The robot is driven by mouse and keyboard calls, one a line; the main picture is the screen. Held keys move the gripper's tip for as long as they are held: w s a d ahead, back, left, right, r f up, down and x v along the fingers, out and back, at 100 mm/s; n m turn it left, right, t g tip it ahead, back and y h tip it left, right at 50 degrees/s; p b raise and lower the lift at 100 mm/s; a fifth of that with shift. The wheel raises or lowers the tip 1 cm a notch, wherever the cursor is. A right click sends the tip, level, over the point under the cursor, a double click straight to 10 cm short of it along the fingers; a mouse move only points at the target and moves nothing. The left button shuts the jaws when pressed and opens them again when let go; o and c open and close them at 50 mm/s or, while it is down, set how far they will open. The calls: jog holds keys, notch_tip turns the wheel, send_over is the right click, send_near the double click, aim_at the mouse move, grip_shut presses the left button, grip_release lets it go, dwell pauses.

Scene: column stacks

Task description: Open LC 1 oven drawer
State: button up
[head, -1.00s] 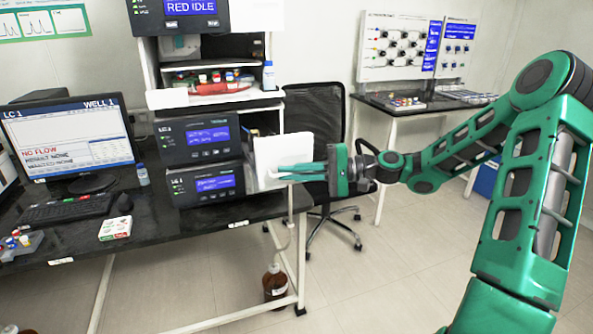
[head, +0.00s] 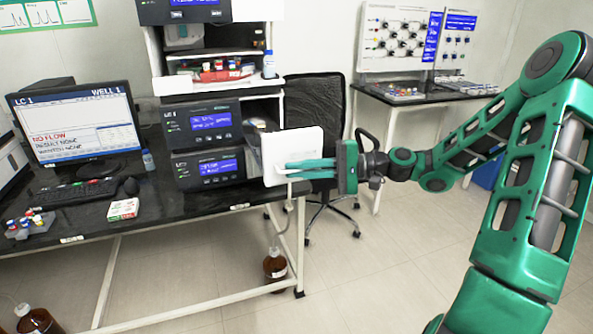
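The white front panel of the LC 1 oven drawer (head: 304,141) stands out to the right of the LC 1 stack (head: 210,168). A gap with a greyish drawer side shows between panel and stack. My gripper (head: 290,168) reaches in from the right, with its teal fingers lying close together across the lower part of the panel. The fingers appear closed on the drawer's pale handle, which they mostly hide.
The stack stands on a black bench (head: 150,215) with a monitor (head: 80,125) and keyboard (head: 75,190). A black chair (head: 318,105) is behind the drawer. A brown bottle (head: 275,265) stands below. Floor to the right is open.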

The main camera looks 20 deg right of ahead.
jog(key=o, duration=0.4)
jog(key=shift+f, duration=0.1)
jog(key=shift+c, duration=0.2)
jog(key=shift+d, duration=0.1)
jog(key=shift+d, duration=0.15)
jog(key=f+v, duration=0.1)
jog(key=v, duration=0.9)
jog(key=shift+d+r, duration=0.25)
jog(key=shift+r, duration=0.3)
jog(key=shift+a, duration=0.1)
